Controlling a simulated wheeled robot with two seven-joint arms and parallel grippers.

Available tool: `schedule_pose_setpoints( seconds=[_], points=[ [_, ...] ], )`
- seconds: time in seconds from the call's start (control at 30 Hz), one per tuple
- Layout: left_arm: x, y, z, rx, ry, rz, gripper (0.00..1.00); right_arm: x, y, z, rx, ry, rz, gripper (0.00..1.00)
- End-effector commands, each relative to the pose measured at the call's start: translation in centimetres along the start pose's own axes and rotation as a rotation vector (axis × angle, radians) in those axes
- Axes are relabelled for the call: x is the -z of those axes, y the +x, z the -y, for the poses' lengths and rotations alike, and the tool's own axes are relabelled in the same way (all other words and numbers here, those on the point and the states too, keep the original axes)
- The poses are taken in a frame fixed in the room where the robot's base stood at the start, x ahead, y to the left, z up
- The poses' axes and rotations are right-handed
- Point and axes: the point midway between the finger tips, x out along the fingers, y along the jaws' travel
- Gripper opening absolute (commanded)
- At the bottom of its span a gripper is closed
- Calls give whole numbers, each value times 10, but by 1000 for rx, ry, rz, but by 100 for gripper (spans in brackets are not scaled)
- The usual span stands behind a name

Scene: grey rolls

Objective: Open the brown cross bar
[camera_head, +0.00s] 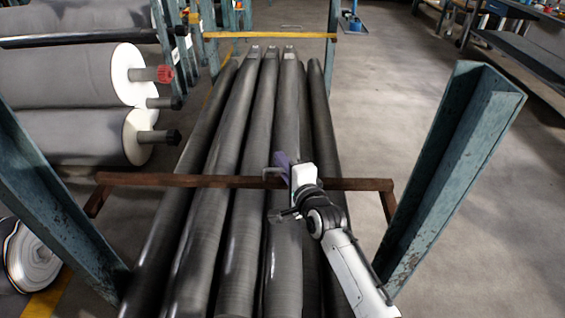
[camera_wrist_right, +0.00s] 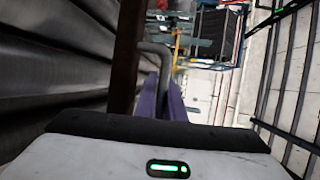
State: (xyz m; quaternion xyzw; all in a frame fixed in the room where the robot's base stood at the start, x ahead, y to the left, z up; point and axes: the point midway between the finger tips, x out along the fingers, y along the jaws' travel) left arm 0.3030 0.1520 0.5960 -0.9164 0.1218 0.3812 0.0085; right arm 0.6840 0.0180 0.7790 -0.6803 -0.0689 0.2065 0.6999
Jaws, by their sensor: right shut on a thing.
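The brown cross bar (camera_head: 228,181) runs across the near end of the rack in the head view, above the grey rolls. A bent end piece angles down at each side of it. My right gripper (camera_head: 277,170) is at the bar, right of its middle, shut on the bar's small grey handle (camera_head: 270,171). In the right wrist view, the purple fingers (camera_wrist_right: 165,100) are around the bent grey handle (camera_wrist_right: 160,48), with the dark brown bar (camera_wrist_right: 127,55) beside it. My left gripper is not in view.
Long grey rolls (camera_head: 240,240) lie under the bar. Teal posts stand at the left (camera_head: 55,215) and right (camera_head: 445,170). A yellow bar (camera_head: 270,35) crosses the far end. White-ended rolls (camera_head: 75,75) are stacked at the left.

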Motion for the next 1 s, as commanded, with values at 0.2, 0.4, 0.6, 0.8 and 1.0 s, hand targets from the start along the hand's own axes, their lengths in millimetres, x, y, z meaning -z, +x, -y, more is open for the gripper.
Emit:
schedule_pose_setpoints(
  seconds=[0.2, 0.4, 0.6, 0.8, 1.0],
  points=[
    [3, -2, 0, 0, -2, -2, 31, 1, -2, 9, 13, 26, 5, 0],
    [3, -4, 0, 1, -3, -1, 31, 2, -4, 20, 29, 56, 11, 0],
    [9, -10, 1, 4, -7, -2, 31, 6, -11, 45, 64, 130, 26, 0],
    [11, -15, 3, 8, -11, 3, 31, 18, -24, 83, 122, 261, 54, 0],
    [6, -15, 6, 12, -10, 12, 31, 34, -38, 116, 177, 391, 82, 0]
  ],
)
